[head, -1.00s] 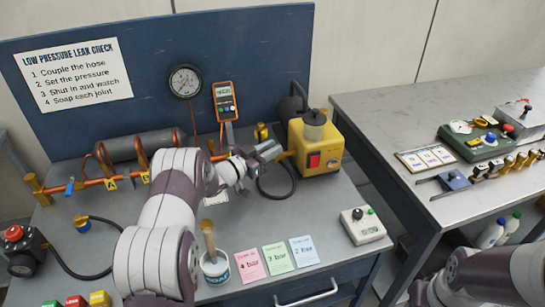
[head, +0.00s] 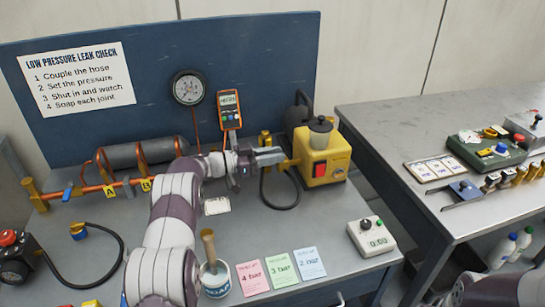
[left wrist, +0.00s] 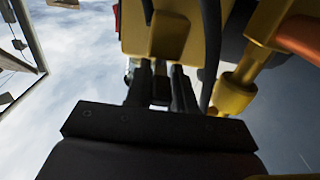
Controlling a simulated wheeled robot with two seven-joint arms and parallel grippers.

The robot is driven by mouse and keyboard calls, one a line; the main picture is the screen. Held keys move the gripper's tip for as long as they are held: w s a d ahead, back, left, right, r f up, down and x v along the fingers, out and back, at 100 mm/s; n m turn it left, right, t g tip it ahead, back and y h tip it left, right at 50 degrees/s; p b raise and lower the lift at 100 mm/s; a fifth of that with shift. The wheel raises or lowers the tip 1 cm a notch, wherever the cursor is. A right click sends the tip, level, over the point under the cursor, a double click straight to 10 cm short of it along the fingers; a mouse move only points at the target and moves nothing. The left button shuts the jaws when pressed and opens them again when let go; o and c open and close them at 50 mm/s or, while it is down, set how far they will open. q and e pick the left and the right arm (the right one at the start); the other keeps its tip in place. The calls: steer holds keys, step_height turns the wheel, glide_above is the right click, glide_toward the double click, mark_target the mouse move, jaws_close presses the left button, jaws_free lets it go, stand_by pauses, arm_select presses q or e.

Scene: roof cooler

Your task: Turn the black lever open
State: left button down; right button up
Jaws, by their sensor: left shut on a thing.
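My left gripper (head: 272,156) reaches right to the brass fitting on the left side of the yellow pump (head: 326,163). In the left wrist view its two dark fingers (left wrist: 161,85) are close together just below a yellow block (left wrist: 169,38). They are shut on a dark thing, which I take to be the black lever; it is mostly hidden between the fingers, so its angle is not clear. My right gripper is out of view; only part of the right arm shows at the lower right.
A black hose (head: 284,207) loops below the gripper. The orange pipe (head: 90,189) runs behind my left arm. A multimeter (head: 229,108) and a gauge (head: 188,88) are on the blue board. Coloured cards (head: 281,263) lie in front, beside a pot (head: 215,281) with a brush.

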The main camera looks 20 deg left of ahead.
arm_select(q)
steer(key=shift+r, duration=0.1)
steer(key=c, duration=1)
jaws_free()
steer(key=shift+d, duration=0.1)
steer(key=shift+c, duration=0.2)
steer(key=v, duration=1.2)
steer(key=shift+s+a, duration=0.15)
steer(key=shift+a, duration=0.1)
